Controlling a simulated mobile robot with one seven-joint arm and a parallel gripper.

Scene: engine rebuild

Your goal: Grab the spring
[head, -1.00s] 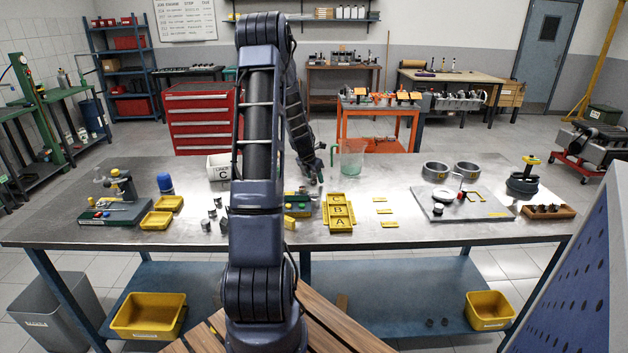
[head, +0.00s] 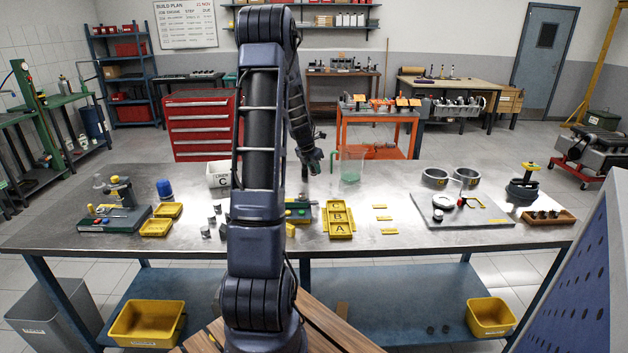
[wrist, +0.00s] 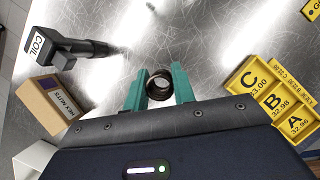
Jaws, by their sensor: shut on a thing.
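My gripper (wrist: 159,80) is shut in the wrist view, its two teal fingers on either side of a dark round coil-like part, the spring (wrist: 159,92), seen nearly end-on. In the head view my gripper (head: 313,166) is above the back middle of the metal table, left of a clear beaker. The spring is too small there to make out. Bright table surface shows around the part in the wrist view.
A yellow tray marked C, B, A (wrist: 266,100) lies right in the wrist view; it also shows in the head view (head: 326,222). A black COIL-labelled device (wrist: 66,46) and a hex nuts box (wrist: 45,105) are left. The beaker (head: 351,165) stands close by.

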